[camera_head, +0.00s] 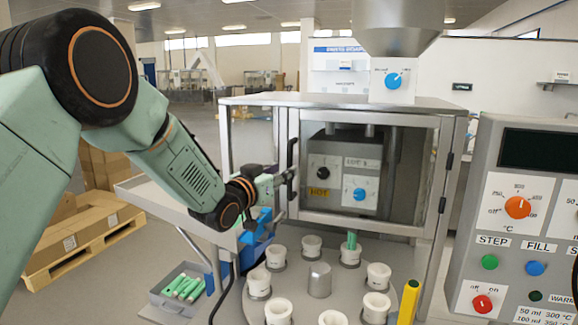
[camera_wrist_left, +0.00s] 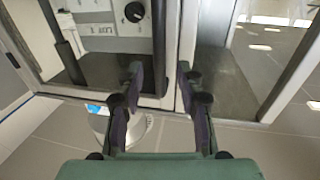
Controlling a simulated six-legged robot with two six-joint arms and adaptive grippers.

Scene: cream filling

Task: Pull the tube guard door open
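The tube guard door (camera_head: 370,219) is a metal-framed clear panel on the front of the machine's guard cabinet. It looks closed, with dark hinges on its right side. A dark upright handle (camera_head: 292,156) is on its left edge. My left gripper (camera_head: 288,176) is at the handle's lower part. In the left wrist view, the two fingers of my left gripper (camera_wrist_left: 160,85) are spread apart. The dark handle bar (camera_wrist_left: 158,35) appears between them, nearer the left finger; I cannot tell whether they touch it. My right gripper is not in view.
White cups (camera_head: 278,311) stand around a round table below the door. A yellow post (camera_head: 408,303) is at the front. A control panel (camera_head: 520,215) stands at right. A tray of green tubes (camera_head: 182,288) and a blue bin (camera_head: 256,238) are at left.

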